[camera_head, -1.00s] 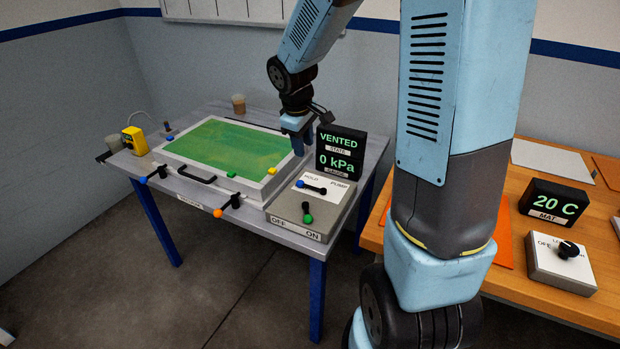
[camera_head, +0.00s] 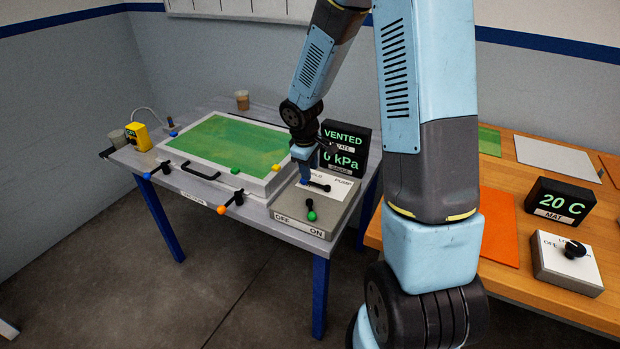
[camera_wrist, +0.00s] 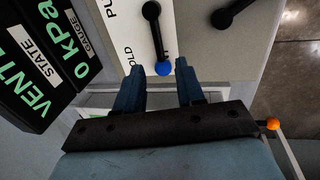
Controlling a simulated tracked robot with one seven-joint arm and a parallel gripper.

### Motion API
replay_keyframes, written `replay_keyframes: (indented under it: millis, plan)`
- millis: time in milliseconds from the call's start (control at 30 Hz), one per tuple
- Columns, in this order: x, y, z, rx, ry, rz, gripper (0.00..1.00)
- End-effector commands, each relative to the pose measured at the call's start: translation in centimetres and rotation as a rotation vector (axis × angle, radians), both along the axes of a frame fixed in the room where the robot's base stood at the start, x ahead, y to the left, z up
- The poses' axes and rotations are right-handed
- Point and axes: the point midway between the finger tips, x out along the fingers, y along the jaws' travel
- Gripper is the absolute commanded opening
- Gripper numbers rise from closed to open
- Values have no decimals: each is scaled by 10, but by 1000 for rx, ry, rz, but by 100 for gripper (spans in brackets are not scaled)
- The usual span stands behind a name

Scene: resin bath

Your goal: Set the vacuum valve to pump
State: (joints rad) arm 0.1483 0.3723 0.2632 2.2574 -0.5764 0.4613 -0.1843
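The vacuum valve (camera_head: 319,186) is a black lever with a blue knob on a white plate marked HOLD and PUMP. I cannot tell the exact height difference.
The display (camera_head: 345,148) reads VENTED and 0 kPa, close beside my gripper. A green-knobbed OFF/ON lever (camera_head: 311,210) stands in front of the valve. The framed green bath (camera_head: 228,146) with clamps lies left. An orange-topped table (camera_head: 535,290) with a dial box is right.

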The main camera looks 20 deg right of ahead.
Motion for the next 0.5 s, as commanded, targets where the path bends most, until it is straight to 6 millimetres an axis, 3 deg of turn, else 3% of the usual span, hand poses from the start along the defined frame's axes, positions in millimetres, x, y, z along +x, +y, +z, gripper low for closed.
replay_keyframes:
  millis: [200,500]
  plan:
    - [4,-4,-29,0,3,1,38]
    - [6,-6,-45,0,0,-1,38]
